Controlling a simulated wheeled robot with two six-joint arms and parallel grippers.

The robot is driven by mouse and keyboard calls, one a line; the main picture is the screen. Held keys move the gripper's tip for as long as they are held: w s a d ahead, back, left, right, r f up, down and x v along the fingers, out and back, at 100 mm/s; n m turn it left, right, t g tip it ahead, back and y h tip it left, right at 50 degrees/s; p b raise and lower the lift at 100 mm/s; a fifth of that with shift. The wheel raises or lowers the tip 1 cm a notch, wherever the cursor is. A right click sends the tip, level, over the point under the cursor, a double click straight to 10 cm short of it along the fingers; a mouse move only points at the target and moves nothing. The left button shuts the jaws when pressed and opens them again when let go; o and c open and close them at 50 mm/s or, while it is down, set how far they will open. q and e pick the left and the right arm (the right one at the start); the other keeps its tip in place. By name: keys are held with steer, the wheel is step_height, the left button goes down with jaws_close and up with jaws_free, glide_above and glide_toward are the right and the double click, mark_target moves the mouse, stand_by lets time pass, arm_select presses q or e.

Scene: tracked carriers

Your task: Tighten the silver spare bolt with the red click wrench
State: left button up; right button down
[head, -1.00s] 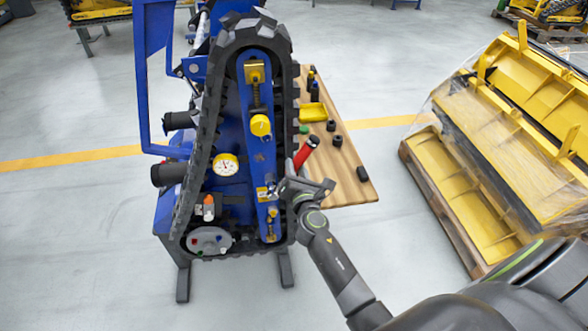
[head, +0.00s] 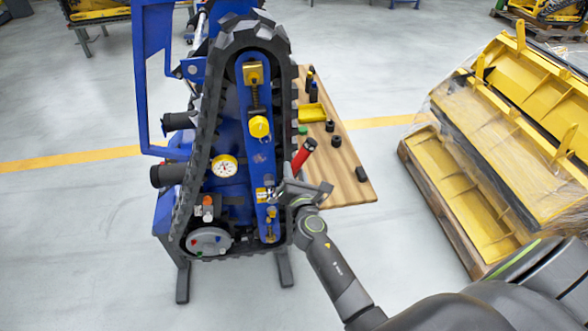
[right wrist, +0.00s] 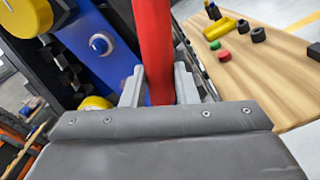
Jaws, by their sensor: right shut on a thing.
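The red click wrench (head: 304,153) stands tilted at the right side of the track unit, its red handle pointing up and right. My right gripper (head: 287,186) is shut on it. In the right wrist view the red handle (right wrist: 153,45) runs between the two fingers of the gripper (right wrist: 158,88). A small silver part (head: 270,195), perhaps the silver spare bolt, shows on the blue bar (head: 262,170) just left of the gripper. The wrench's head is hidden, so I cannot tell whether it sits on a bolt. My left gripper is not in view.
The black rubber track (head: 290,95) loops around the blue bar. A wooden bench top (head: 345,180) with a yellow tray (head: 312,112) and several black sockets lies behind the wrench. A pallet of yellow parts (head: 470,215) stands at right. Floor between is clear.

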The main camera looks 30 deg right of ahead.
steer(key=shift+v, duration=1.35)
